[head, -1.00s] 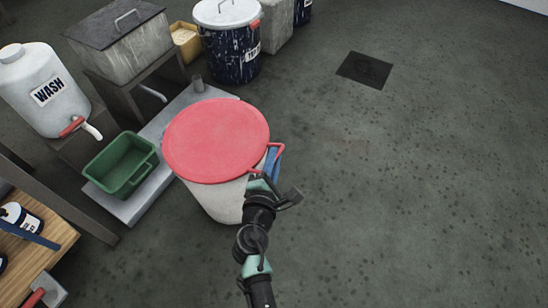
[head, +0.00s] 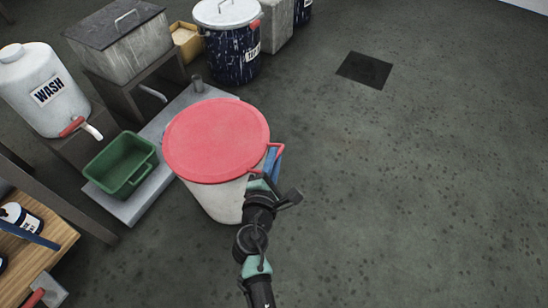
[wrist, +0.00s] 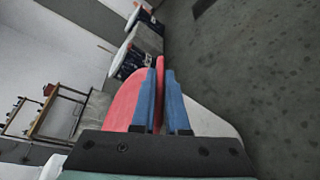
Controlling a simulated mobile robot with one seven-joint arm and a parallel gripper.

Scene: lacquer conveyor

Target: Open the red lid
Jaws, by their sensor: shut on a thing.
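The round red lid (head: 216,138) lies over the top of a white bin (head: 218,198) on the floor, and no gap between them shows in the head view. A red loop handle (head: 279,146) sticks out from the lid's right edge. My gripper (head: 273,169) is at this handle, with its blue fingers on either side of it. In the wrist view my gripper (wrist: 163,82) is shut on the red handle (wrist: 158,68), with the red lid (wrist: 124,100) on the left and the bin wall (wrist: 208,124) on the right. My arm hides part of the bin's right side.
A green tub (head: 122,164) sits on a grey slab (head: 150,199) left of the bin. A white WASH tank (head: 38,92) with a tap stands beyond it. A dark blue drum (head: 232,58) stands behind. The floor (head: 430,180) to the right is open.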

